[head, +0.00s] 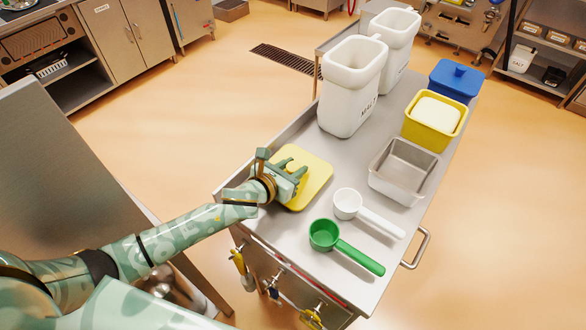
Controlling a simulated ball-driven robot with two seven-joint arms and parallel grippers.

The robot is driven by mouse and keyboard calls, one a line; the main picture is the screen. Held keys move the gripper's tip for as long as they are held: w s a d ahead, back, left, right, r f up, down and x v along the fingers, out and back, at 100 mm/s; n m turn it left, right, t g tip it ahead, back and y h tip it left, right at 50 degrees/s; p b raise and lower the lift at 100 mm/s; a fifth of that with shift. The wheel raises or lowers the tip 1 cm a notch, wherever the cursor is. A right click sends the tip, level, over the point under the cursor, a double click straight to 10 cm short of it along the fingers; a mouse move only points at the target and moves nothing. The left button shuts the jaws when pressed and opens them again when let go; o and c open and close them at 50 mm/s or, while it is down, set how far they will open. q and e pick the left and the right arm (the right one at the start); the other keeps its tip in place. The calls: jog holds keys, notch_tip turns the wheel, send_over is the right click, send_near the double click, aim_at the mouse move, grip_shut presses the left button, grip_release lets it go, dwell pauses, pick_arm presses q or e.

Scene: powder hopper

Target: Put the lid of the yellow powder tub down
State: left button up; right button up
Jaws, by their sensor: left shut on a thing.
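The yellow lid (318,178) is at the left side of the steel cart top (292,238), flat or nearly so. My left gripper (298,172) is over the lid and shut on it; its fingers hide the grip point. I cannot tell whether the lid touches the cart top. The yellow powder tub (422,134) stands open at the right side of the cart, with white powder (437,113) up near its rim. My right gripper is not in view.
An empty steel pan (403,170), a white scoop (349,204) and a green scoop (325,236) lie right of the lid. A white MALT bin (350,90), another white bin (396,40) and a lidded blue tub (454,82) stand farther back. The cart's near left corner is clear.

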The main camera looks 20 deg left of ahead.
pick_arm(q)
jog(key=shift+f, duration=0.2)
jog(key=o, duration=1)
jog(key=shift+r, duration=0.1)
jog(key=shift+s+a+r, duration=0.1)
jog(key=shift+s+r, duration=0.1)
jog(key=shift+r, duration=0.05)
jog(key=p+v, duration=0.5)
jog(key=v, duration=0.5)
jog(key=shift+s+r+p, duration=0.1)
jog(key=shift+s+p, duration=0.05)
jog(key=shift+p, duration=0.15)
jog(key=shift+s+a+r, duration=0.1)
jog(key=shift+s+a, duration=0.15)
jog(key=shift+s, duration=0.35)
